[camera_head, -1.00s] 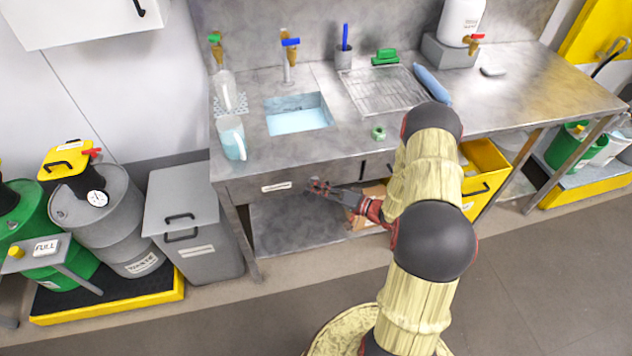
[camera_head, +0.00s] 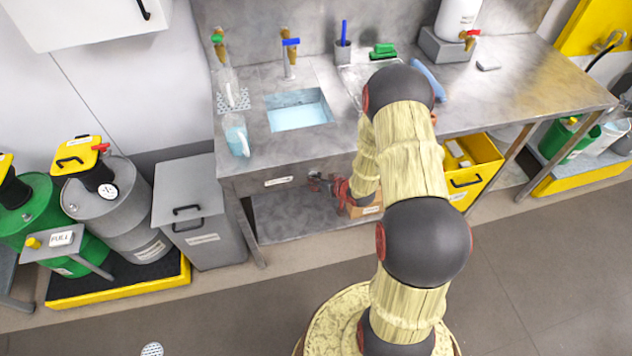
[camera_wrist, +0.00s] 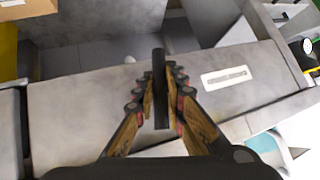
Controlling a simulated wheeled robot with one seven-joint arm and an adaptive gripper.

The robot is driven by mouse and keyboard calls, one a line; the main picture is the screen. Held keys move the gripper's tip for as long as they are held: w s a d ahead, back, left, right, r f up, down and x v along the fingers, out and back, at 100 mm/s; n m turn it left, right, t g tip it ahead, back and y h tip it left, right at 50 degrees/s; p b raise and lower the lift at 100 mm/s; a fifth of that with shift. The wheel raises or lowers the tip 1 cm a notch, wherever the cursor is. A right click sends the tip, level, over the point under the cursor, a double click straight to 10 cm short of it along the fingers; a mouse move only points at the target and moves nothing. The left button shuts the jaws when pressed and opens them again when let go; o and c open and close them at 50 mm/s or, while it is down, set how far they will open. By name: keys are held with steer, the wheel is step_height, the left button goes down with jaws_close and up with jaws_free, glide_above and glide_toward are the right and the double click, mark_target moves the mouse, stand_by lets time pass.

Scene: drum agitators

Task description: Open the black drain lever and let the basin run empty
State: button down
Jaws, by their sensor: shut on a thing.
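The basin (camera_head: 300,117) is set in the steel bench top and holds pale blue water in the head view. My gripper (camera_head: 318,183) is at the front panel of the bench, below the basin. In the wrist view, my gripper (camera_wrist: 160,100) has its fingers closed in on both sides of the black drain lever (camera_wrist: 159,66). The lever is a slim dark bar that stands out from the front panel. In the head view the lever is hidden by my gripper and too small to make out.
A pale label (camera_head: 279,181) is on the front panel, left of my gripper. A clear jug (camera_head: 236,135) stands left of the basin. A grey bin (camera_head: 193,205) stands left of the bench, and a yellow crate (camera_head: 478,165) is under it. The floor in front is clear.

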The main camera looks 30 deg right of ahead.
steer(key=shift+f+n+g+h+b, duration=0.1)
steer(key=shift+n+g+h+b, duration=0.45)
steer(key=shift+h+b, duration=0.35)
steer(key=shift+s+h, duration=0.1)
steer(key=shift+h, duration=0.2)
steer(key=c, duration=1.8)
jaws_free()
steer(key=v, duration=1.2)
